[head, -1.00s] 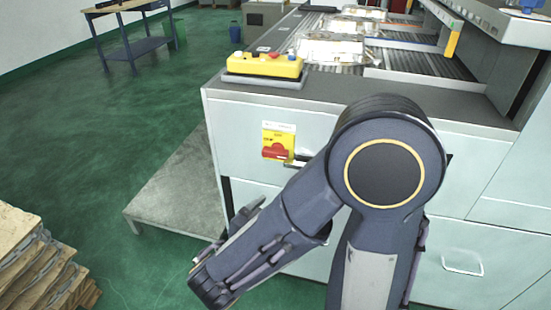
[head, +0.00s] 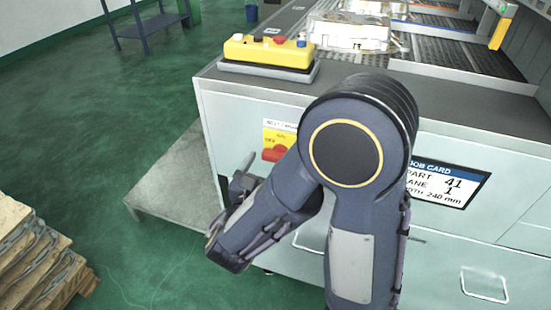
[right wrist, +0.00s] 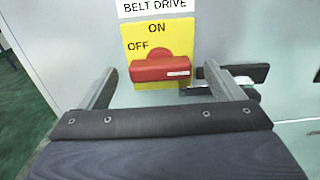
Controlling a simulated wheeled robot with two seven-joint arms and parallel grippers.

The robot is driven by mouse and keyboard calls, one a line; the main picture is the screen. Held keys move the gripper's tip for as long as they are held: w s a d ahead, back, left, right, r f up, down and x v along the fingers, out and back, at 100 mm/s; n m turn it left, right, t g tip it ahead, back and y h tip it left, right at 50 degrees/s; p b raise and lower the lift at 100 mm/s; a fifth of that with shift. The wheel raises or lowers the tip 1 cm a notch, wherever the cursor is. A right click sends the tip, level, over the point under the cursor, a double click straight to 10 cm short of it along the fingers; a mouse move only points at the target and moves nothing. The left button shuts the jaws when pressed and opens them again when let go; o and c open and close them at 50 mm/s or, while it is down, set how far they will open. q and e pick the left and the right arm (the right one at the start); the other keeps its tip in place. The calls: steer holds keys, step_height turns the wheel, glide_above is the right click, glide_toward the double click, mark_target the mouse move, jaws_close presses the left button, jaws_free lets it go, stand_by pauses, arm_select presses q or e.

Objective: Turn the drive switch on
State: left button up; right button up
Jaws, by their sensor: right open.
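The drive switch is a red handle on a yellow plate (head: 280,141) on the cabinet's front, partly hidden by my right arm in the head view. In the right wrist view the red handle (right wrist: 160,71) lies horizontal, its left end below the word OFF; ON is printed above. A label reading BELT DRIVE (right wrist: 155,6) sits over the plate. My right gripper (right wrist: 165,80) is open and empty, its two fingers spread to the left and right of the handle as seen from the wrist. In the head view the gripper (head: 243,183) is low and left of the switch. My left gripper is not in view.
A dark latch-like bar (right wrist: 240,73) sticks out right of the switch, close behind the right-hand finger. A yellow button box (head: 268,50) stands on the cabinet top. A job card (head: 447,184) is on the front. A grey platform (head: 170,190) and stacked pallets (head: 35,260) are at left.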

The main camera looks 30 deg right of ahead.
steer(key=shift+x, duration=1.05)
steer(key=shift+c, duration=0.2)
steer(key=c, duration=0.9)
steer(key=shift+r+n+p, duration=0.15)
steer(key=shift+n+p, duration=0.15)
steer(key=shift+p, duration=0.2)
steer(key=shift+c, duration=0.2)
steer(key=n+p, duration=0.6)
steer(key=p, duration=0.2)
steer(key=n+p, duration=0.7)
steer(key=p, duration=0.1)
steer(key=shift+w+a+n, duration=0.15)
steer(key=shift+a+n, duration=0.05)
steer(key=shift+n, duration=0.1)
steer(key=shift+f+n+p, duration=0.2)
steer(key=shift+n+p, duration=0.65)
steer(key=shift+n, duration=0.1)
steer(key=shift+f+n+p, duration=0.2)
steer(key=shift+n+p, duration=0.65)
steer(key=shift+n, duration=0.1)
